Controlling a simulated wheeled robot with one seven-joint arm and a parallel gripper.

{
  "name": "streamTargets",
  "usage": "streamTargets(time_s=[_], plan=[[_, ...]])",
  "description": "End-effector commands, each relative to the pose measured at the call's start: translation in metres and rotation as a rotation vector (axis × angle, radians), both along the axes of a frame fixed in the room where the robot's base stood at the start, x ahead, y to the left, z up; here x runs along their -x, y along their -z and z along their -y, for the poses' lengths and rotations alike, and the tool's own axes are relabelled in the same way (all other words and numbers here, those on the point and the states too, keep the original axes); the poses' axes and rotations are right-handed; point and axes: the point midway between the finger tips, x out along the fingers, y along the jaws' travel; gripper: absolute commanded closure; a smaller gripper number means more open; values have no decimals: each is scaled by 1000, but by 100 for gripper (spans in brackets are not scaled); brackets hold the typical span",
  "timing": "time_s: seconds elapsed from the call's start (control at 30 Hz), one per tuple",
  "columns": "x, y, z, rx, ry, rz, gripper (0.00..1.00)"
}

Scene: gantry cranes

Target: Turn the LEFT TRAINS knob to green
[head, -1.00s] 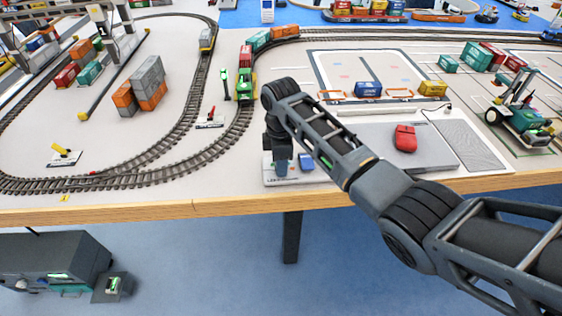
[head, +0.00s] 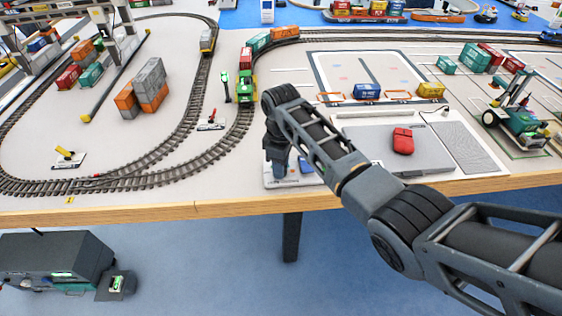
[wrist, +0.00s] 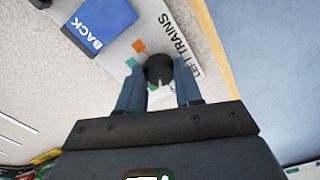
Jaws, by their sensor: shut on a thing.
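In the wrist view the round black LEFT TRAINS knob (wrist: 159,68) sits between the two fingers of my gripper (wrist: 159,84), which is shut on it. The knob stands on a pale panel (wrist: 178,28) with the words LEFT TRAINS printed beside it. A green mark (wrist: 131,62) and an orange mark (wrist: 138,45) lie by the knob. In the head view my gripper (head: 278,170) is down at the panel (head: 272,184) and my arm hides the knob.
A blue block marked BACK (wrist: 103,22) is close beside the knob. The wooden table edge (head: 200,208) runs just in front of the panel. A grey pad with a red object (head: 403,141) lies to the right. Train track (head: 150,178) and a green locomotive (head: 246,88) are to the left.

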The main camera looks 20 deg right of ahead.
Motion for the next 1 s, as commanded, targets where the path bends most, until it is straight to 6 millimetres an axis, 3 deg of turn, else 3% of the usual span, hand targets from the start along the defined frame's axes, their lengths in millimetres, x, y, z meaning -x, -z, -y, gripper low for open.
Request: streamTargets(time_s=[0.43,1.0], plan=[[0,-1,0,0,248,0,96],[0,0,0,0,291,1,96]])
